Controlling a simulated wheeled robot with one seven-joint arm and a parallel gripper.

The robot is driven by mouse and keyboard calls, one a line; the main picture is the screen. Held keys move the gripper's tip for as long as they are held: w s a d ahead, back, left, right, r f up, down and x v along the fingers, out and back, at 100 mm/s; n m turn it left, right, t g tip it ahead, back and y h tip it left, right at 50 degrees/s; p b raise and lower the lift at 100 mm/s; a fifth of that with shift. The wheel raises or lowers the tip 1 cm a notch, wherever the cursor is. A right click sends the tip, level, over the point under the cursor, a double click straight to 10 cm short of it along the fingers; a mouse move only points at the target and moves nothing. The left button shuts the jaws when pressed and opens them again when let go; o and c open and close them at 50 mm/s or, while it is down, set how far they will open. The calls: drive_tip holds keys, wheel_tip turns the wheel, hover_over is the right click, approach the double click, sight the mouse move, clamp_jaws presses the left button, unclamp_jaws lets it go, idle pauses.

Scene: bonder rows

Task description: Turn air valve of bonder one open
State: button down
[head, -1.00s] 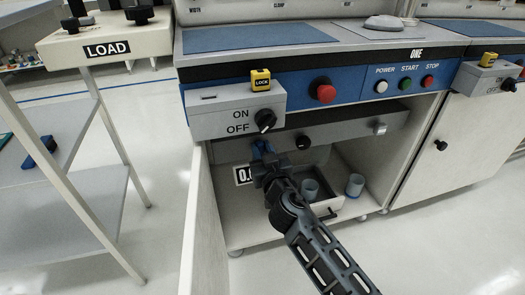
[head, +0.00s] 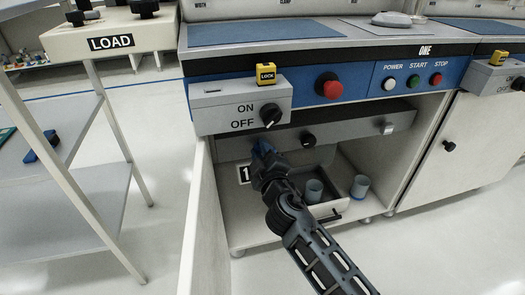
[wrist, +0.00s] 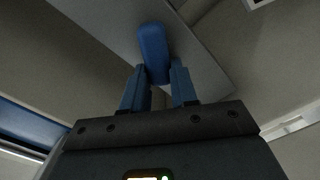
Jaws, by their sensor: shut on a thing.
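The air valve's blue handle (wrist: 153,50) sits between the two blue fingers of my gripper (wrist: 157,86) in the wrist view, and the fingers are shut on it. In the head view my gripper (head: 262,154) reaches into the open lower bay of bonder one (head: 425,52), and the handle is mostly hidden behind the fingers. A white readout (head: 243,174) beside the gripper shows a "1"; the rest of it is covered by my gripper.
An ON/OFF switch box (head: 215,115) with a yellow LOCK tag hangs just above my gripper. The open cabinet door (head: 205,225) stands to the left. A tray (head: 325,208) and cups (head: 360,187) sit in the bay. A LOAD stand (head: 75,42) is at left.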

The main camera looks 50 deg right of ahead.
drive_tip(key=n, duration=0.3)
drive_tip(key=shift+w+a+f+n, duration=0.1)
drive_tip(key=shift+a+f+n, duration=0.05)
drive_tip(key=shift+f+n, duration=0.3)
drive_tip(key=shift+n, duration=0.7)
drive_tip(key=shift+f+n, duration=0.15)
drive_tip(key=shift+n, duration=0.7)
drive_tip(key=c, duration=0.9)
unclamp_jaws()
drive_tip(key=shift+v, duration=3.9)
drive_tip(key=shift+a, duration=0.1)
